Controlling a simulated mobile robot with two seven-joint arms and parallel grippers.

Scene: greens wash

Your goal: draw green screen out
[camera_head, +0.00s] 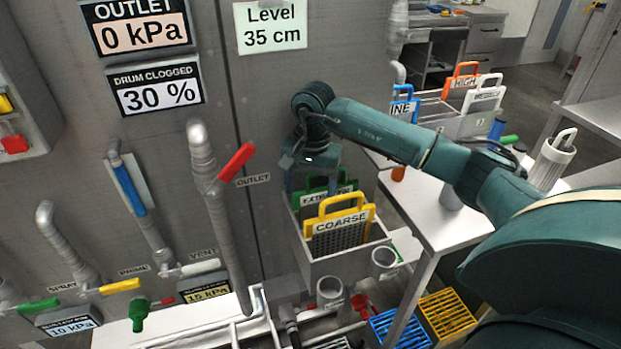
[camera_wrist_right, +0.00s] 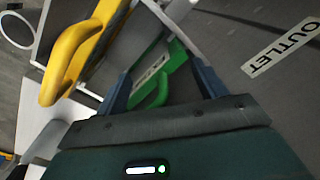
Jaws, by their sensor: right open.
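The green screen (camera_head: 322,192) stands in the grey box (camera_head: 349,266) on the wall, behind the yellow screen marked COARSE (camera_head: 341,226). Its label is partly covered in the head view. My right gripper (camera_head: 311,183) is open above the green screen. In the right wrist view the green screen's handle (camera_wrist_right: 155,97) shows between the two fingers of my right gripper (camera_wrist_right: 160,88). I cannot tell whether the fingers touch it. The yellow screen also shows beside them in the right wrist view (camera_wrist_right: 78,55). My left gripper is not in view.
A red-handled outlet valve (camera_head: 236,161) and pipe stand left of the box. A white table (camera_head: 437,222) is to the right, with a rack of blue, orange and white screens (camera_head: 480,94) behind. Blue (camera_head: 400,328) and yellow crates (camera_head: 447,315) lie below.

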